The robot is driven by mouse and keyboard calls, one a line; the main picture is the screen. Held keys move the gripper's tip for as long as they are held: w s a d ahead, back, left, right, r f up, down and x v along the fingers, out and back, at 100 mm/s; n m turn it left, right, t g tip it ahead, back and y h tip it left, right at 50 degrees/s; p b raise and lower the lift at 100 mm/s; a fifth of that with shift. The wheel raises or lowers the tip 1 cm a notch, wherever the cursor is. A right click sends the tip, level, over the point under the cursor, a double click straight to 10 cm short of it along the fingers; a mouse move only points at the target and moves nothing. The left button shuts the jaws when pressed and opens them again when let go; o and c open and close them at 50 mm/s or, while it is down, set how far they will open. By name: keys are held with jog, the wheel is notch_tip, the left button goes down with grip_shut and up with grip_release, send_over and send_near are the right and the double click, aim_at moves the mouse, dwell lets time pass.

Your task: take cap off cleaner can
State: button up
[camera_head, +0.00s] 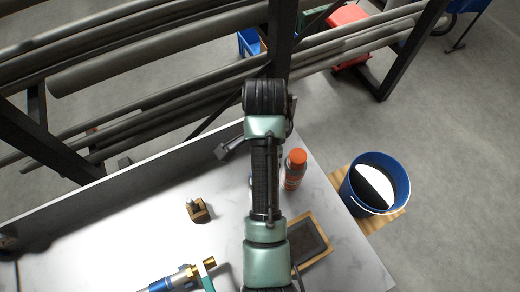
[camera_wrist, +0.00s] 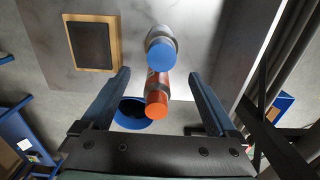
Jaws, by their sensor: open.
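A can with an orange cap (camera_head: 295,157) stands on the bench just right of my arm. In the wrist view its orange cap (camera_wrist: 157,105) faces the camera, with the dark red body partly showing behind. A second, grey can with a blue cap (camera_wrist: 162,56) is close beside it in the wrist view; my arm mostly hides it in the head view. Which one is the cleaner can cannot be read. My gripper (camera_wrist: 158,75) is open, with its fingers spread to either side of the cans in the picture and nothing held.
A wood-framed dark panel (camera_head: 308,242) lies on the grey marbled bench (camera_head: 130,232). A small wooden block holder (camera_head: 198,210) and a blue-and-brass fitting (camera_head: 172,282) are left of my arm. A blue bucket (camera_head: 353,197) stands beyond the bench edge. Pipe racks (camera_head: 160,62) run behind.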

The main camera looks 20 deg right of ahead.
jog(key=shift+w+f+p, duration=0.1)
jog(key=shift+f+p, duration=1.25)
jog(key=shift+f, duration=2.55)
jog(key=shift+a, duration=0.1)
jog(key=c, duration=1.4)
jog(key=shift+r, duration=0.15)
notch_tip(320, 180, up, 9)
jog(key=shift+f, duration=0.1)
jog(key=shift+r, duration=0.55)
